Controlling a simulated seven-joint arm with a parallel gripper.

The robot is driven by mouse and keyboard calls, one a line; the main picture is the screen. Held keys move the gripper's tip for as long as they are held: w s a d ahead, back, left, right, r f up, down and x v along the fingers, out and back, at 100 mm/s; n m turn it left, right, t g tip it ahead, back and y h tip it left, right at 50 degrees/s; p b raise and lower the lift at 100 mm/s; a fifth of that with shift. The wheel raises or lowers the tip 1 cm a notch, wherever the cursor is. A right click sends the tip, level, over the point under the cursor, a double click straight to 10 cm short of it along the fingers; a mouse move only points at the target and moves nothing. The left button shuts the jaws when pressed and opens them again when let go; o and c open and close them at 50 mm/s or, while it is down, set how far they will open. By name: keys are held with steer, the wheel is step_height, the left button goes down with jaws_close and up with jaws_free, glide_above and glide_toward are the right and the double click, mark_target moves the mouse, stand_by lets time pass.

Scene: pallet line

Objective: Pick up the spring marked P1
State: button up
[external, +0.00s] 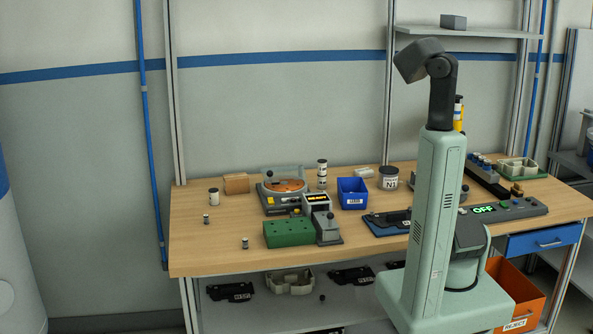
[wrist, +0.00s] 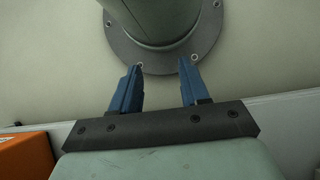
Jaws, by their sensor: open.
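No spring marked P1 can be made out; the markings on small parts are too small to read. Two small light-and-dark cylinders stand at the left of the wooden bench (external: 185,250) in the external view: one at the far left (external: 206,219) and one nearer the front edge (external: 245,243). I cannot tell whether either is a spring. My gripper (wrist: 160,64) shows in the wrist view with its two blue fingers apart and nothing between them. It is away from the bench top and cannot be made out in the external view.
A green block (external: 287,234), a device with an orange disc (external: 285,186), a blue bin (external: 352,193) and a jar marked NI (external: 388,178) stand on the bench. A box with a green OFF display (external: 500,208) is at right. An orange REJECT bin (external: 518,298) sits below. The bench's front left is mostly clear.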

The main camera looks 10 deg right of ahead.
steer(key=shift+o, duration=0.6)
